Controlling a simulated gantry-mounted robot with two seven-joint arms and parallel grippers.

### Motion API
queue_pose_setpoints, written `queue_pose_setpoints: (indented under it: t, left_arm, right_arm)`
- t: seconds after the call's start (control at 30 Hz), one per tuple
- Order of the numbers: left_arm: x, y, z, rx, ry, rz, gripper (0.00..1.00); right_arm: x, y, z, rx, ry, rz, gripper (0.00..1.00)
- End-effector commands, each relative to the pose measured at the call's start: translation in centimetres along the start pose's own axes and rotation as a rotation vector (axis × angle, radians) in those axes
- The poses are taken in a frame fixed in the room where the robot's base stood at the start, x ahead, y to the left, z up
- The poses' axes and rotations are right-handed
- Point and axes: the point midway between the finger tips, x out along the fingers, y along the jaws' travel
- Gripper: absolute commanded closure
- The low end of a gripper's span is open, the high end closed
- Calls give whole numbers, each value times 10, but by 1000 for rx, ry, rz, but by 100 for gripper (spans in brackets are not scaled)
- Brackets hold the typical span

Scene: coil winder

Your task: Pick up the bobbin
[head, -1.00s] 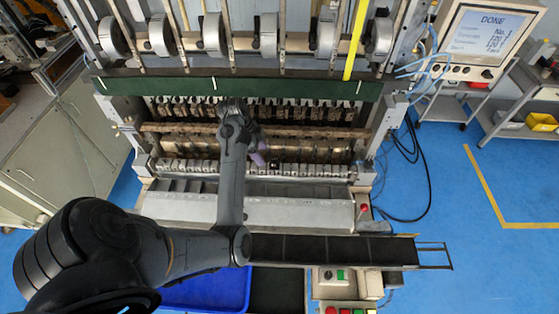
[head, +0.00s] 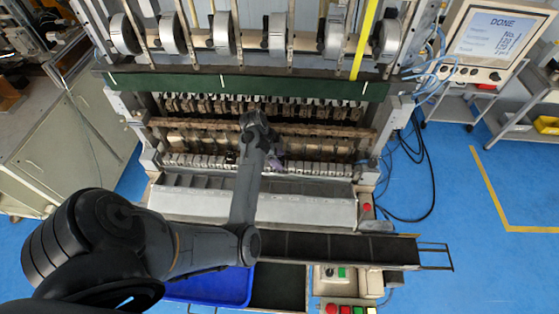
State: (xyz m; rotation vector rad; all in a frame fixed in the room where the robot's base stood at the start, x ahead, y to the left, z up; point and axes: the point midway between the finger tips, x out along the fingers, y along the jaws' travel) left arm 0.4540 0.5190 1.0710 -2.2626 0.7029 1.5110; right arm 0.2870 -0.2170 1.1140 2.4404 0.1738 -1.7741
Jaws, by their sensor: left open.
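My left arm reaches in from the left over the front of the coil winder (head: 215,201). My left gripper (head: 276,162) is open at the winder's front row of pale blocks, just right of the middle. It is small and partly covered by my own wrist, so the space between its fingers is hard to see. I cannot make out the bobbin clearly; it may be hidden by the gripper or too small to tell from the row of parts. My right gripper is not in view.
A green bar (head: 300,87) and several grey wheels cross above the work area. A dark rail (head: 340,247) runs along the front, with a blue bin (head: 225,288) below it. A monitor (head: 497,36) reading DONE stands at right. Black cables (head: 427,190) lie on the floor.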

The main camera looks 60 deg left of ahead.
Motion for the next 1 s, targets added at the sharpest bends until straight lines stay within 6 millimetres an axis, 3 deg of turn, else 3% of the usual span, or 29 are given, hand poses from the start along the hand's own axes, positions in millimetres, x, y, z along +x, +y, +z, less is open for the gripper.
queue_pose_setpoints:
  t: [0.2, 0.5, 1.0]
  left_arm:
    - [1, 0, 0, 0, 0, 0, 42]
    - [0, 0, 0, -1, 0, -1, 84]
    - [-5, 0, -5, 3, 0, 0, 85]
  right_arm:
    - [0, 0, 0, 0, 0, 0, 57]
    - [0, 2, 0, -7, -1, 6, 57]
    - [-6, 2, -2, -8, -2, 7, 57]
